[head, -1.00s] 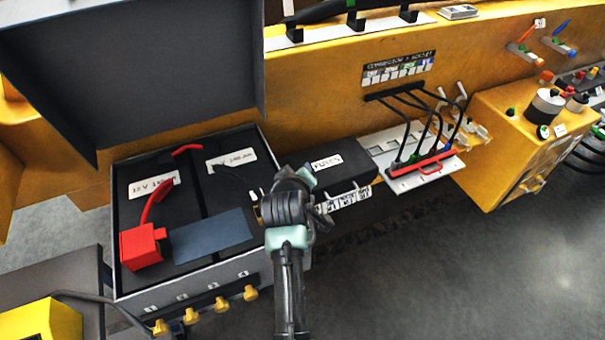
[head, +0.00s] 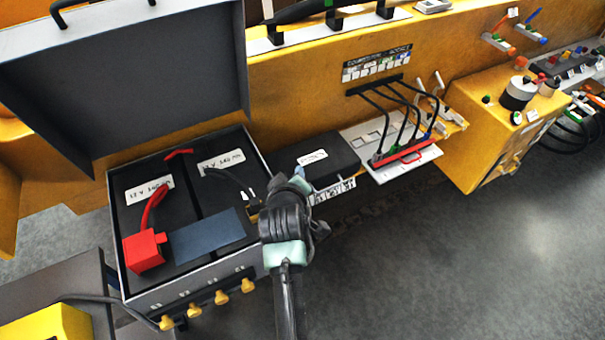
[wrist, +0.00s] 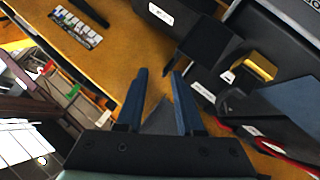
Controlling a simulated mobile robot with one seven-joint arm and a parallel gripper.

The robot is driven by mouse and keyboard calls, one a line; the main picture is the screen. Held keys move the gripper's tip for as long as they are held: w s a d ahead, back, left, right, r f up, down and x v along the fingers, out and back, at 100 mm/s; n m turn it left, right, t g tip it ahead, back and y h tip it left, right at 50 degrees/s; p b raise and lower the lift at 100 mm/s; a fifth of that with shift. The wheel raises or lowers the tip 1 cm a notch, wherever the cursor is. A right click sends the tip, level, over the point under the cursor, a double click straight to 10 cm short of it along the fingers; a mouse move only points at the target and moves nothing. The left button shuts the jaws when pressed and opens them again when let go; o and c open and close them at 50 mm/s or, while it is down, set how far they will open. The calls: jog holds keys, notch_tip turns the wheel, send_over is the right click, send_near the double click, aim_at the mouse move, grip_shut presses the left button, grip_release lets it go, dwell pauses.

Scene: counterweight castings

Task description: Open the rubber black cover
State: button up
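My gripper (wrist: 160,72) has its two blue fingers apart in the wrist view, with nothing between them. In the head view my gripper (head: 299,174) is over the gap between the open battery case and the fuse box, its fingers mostly hidden by my wrist. A black, flat-sided piece (wrist: 212,46), which looks like the rubber black cover, is ahead and right of the fingers, apart from them. A brass-coloured part (wrist: 254,65) shows bare beside it. In the head view this spot is largely hidden behind my wrist.
The battery case (head: 190,285) has its grey lid (head: 130,85) raised. A red cover (head: 145,250) and a blue-grey plate (head: 208,237) lie inside. The black fuse box (head: 318,155) and a cable panel (head: 415,165) stand right. Floor at the right is clear.

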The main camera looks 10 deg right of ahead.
jog(key=s+d+r+p, duration=0.1)
jog(key=s+r+p, duration=0.2)
jog(key=s+r, duration=0.3)
jog(key=shift+p, duration=0.4)
dwell(0.4)
jog(key=shift+d, duration=0.1)
jog(key=b+v, duration=0.4)
jog(key=v, duration=0.9)
dwell(0.6)
